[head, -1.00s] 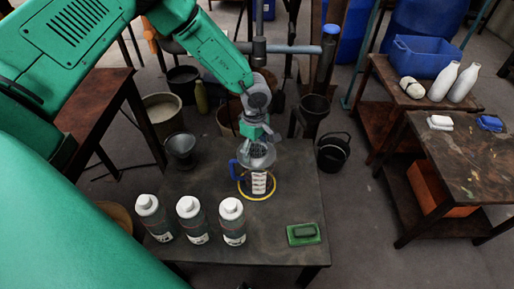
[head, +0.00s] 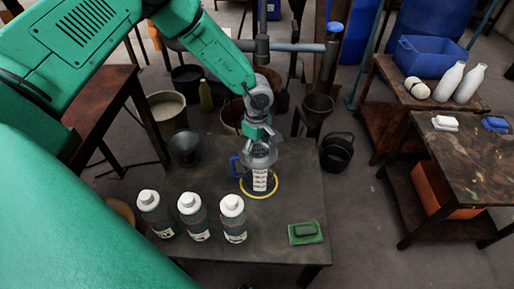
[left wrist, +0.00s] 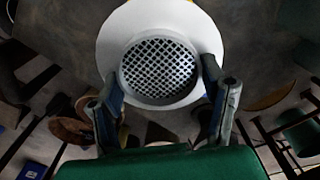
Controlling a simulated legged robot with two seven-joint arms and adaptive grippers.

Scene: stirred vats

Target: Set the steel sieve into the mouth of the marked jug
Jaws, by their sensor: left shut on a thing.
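The steel sieve (left wrist: 160,68) shows in the left wrist view as a round mesh inside a pale wide rim. My left gripper (head: 262,138) is shut on it, with a finger at each side of the mesh in the wrist view (left wrist: 163,108). In the head view the sieve (head: 262,158) is right over the jug (head: 260,181), which has a pale marked panel and a blue handle at its left. The jug stands upright inside a yellow ring on the dark table. The sieve and gripper hide its mouth, so I cannot tell whether they touch. My right gripper is not in view.
Several white-capped bottles (head: 191,218) stand at the table's front left. A grey bucket (head: 185,150) is by the back left corner. The table right of the jug is clear.

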